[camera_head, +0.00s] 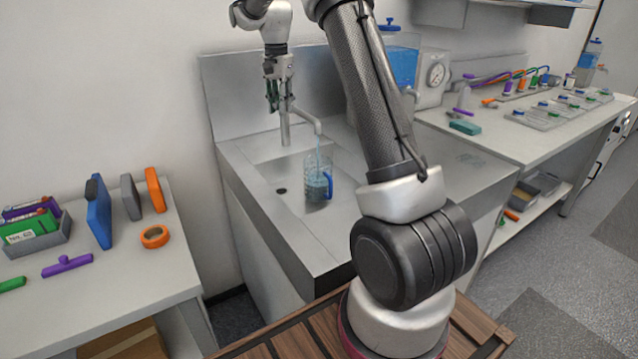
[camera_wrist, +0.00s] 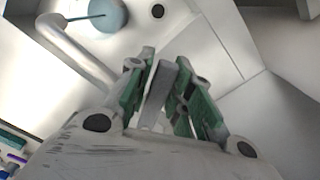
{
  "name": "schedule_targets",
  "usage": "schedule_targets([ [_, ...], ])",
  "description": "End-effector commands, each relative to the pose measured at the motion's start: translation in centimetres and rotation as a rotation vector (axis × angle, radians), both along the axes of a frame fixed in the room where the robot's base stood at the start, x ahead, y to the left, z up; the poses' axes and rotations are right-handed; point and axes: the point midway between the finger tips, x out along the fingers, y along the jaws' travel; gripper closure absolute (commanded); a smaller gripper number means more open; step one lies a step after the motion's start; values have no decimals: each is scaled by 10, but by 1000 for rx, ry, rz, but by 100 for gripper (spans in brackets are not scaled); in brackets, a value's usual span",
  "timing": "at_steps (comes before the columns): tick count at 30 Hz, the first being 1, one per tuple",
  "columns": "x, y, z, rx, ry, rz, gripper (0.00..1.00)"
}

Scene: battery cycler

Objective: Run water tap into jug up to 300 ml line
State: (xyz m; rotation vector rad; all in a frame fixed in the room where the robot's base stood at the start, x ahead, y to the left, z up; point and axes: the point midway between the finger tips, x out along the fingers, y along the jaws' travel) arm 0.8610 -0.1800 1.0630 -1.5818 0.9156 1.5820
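The clear jug (camera_head: 317,184) with a blue handle stands upright in the sink under the tap spout (camera_head: 306,119). A blue stream runs from the spout into the jug, and blue water shows in its lower part; the 300 ml line is too small to read. The jug also shows at the top of the wrist view (camera_wrist: 100,14), beside the spout (camera_wrist: 75,42). My gripper (camera_head: 278,98) is at the top of the tap. In the wrist view my gripper (camera_wrist: 165,88) has its green-padded fingers apart, on either side of the grey tap lever (camera_wrist: 162,90). Firm contact is not clear.
The metal sink (camera_head: 262,160) has a raised back panel and a dark drain hole. A side table (camera_head: 100,285) at left holds boxes, a tape roll and tools. A bench (camera_head: 550,135) at right holds trays, and a blue-filled tank (camera_head: 402,65) stands behind my arm.

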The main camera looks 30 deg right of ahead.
Motion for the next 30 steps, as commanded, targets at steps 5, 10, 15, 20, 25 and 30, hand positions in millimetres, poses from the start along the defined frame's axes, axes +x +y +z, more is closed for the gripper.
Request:
schedule_targets([
  [5, 0, 0, 0, 0, 0, -1, 79],
  [10, 0, 0, 0, 0, 0, -1, 79],
  [15, 1, 0, 0, 0, 0, -11, 79],
  [20, 13, 3, -1, -1, 1, -202, 79],
  [25, 27, 7, -1, -1, 1, -442, 79],
  [30, 30, 8, 0, 0, 0, -507, 79],
])
